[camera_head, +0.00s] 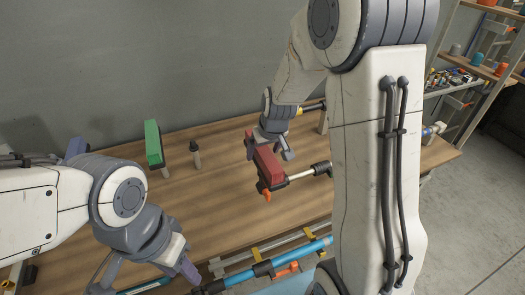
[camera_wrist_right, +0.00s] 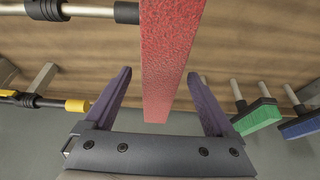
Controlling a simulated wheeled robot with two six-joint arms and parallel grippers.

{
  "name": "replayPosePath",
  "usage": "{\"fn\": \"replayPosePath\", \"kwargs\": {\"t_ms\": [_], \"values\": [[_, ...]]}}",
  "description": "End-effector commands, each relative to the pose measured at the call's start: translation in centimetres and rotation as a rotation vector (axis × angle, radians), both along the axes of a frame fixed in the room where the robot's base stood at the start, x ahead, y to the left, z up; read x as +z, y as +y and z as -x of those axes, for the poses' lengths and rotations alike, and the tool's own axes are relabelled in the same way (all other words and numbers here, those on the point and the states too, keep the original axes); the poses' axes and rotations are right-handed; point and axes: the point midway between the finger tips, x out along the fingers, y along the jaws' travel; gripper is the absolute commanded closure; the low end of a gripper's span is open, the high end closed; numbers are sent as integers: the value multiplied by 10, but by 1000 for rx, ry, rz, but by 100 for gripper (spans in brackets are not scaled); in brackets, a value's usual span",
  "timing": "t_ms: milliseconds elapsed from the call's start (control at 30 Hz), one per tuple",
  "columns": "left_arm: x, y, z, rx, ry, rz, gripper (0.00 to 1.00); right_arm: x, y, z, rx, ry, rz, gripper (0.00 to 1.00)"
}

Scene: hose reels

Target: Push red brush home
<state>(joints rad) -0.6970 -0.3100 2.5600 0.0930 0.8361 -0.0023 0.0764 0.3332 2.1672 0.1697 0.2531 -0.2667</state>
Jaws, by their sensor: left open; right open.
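The red brush (camera_head: 266,168) is a long red block above the wooden table, right of centre in the head view, with an orange piece at its near end. A pale rod with a black collar (camera_head: 320,168) meets its right side. My right gripper (camera_head: 269,150) is open over the brush. In the right wrist view the red brush (camera_wrist_right: 165,65) runs between the open fingers (camera_wrist_right: 158,75), with a gap visible on both sides; contact is not seen. My left gripper (camera_head: 145,278) is open and empty at the lower left, near the table's front edge.
A green brush (camera_head: 153,145) and a blue one (camera_head: 75,147) stand to the left on the table (camera_head: 215,185). A blue tube (camera_head: 290,258) with black and yellow fittings lies along the front. A grey wall stands behind. Shelves with small items are at the upper right.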

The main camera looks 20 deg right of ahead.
Motion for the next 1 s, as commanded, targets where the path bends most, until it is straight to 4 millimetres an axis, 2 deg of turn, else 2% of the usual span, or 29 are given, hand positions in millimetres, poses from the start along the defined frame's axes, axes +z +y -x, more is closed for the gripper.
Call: {"fn": "replayPosePath", "kwargs": {"t_ms": [133, 267, 500, 700, 1000], "values": [[-1, 0, 0, 6, 1, 0, 55, 3, 0, 1, 1, 0, 0, 10], [-4, 0, 0, 5, 0, 0, 55, 17, 0, 6, 0, -4, 0, 10], [-12, 0, 0, 4, 0, 0, 55, 61, -1, 24, 0, -7, 1, 10], [-15, 0, 0, 4, 0, 0, 55, 88, -2, 36, 0, -5, 1, 10], [-16, 0, 0, 4, 0, 0, 55, 97, -1, 40, -1, 1, 0, 10]]}}
